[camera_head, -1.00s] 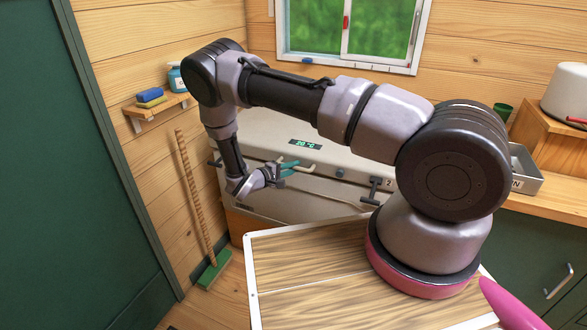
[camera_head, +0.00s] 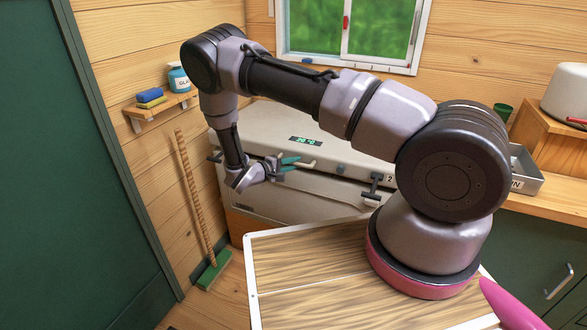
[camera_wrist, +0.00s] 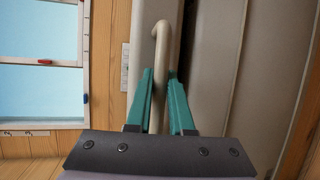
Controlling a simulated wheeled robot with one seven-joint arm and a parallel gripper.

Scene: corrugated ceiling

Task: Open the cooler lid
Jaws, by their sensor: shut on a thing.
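The cooler (camera_head: 275,205) is a long pale grey chest against the back wall, partly hidden by my arm. Its lid (camera_head: 265,120) has a small green readout on top and appears raised slightly at the front. A pale bar handle (camera_head: 307,165) sticks out at the lid's front edge. My gripper (camera_head: 291,161), with teal fingers, is at this handle. In the wrist view the handle (camera_wrist: 161,45) runs down between the fingers of my gripper (camera_wrist: 160,75), which are shut on it. A dark latch (camera_head: 375,184) sits at the lid's front, to the right.
A broom (camera_head: 195,190) leans on the wall left of the cooler. A small shelf (camera_head: 160,108) with a bottle and sponges is above it. A metal tray (camera_head: 525,170) stands on the right counter. The window (camera_head: 350,35) is behind the cooler.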

